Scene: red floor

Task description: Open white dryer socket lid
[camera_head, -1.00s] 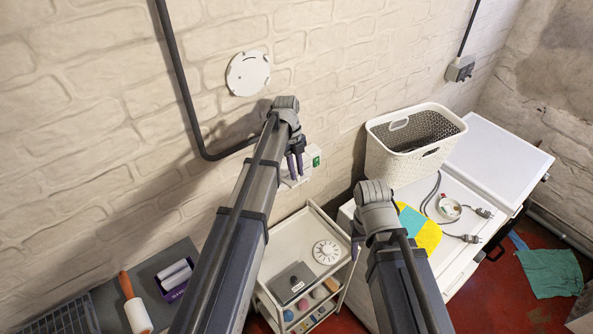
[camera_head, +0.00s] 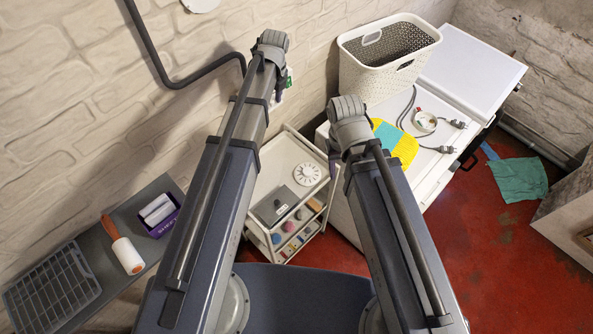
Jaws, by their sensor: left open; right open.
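A white socket (camera_head: 289,84) with a small green patch is fixed to the brick wall, at the end of a dark conduit pipe. It is mostly hidden behind my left gripper, so I cannot tell how its lid stands. My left gripper (camera_head: 279,96) is open, its fingers pointing down right in front of the socket in the picture. I cannot tell whether they touch it. My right gripper (camera_head: 333,168) is open and empty, beside the near edge of the white appliance (camera_head: 425,185), with its fingers partly hidden by its wrist.
A white perforated basket (camera_head: 380,72), yellow-and-blue cloths (camera_head: 400,146) and plugged cables (camera_head: 445,149) lie on the appliance. A white trolley (camera_head: 270,165) stands between my arms. A grey shelf (camera_head: 95,248) with a lint roller (camera_head: 126,250) is at left.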

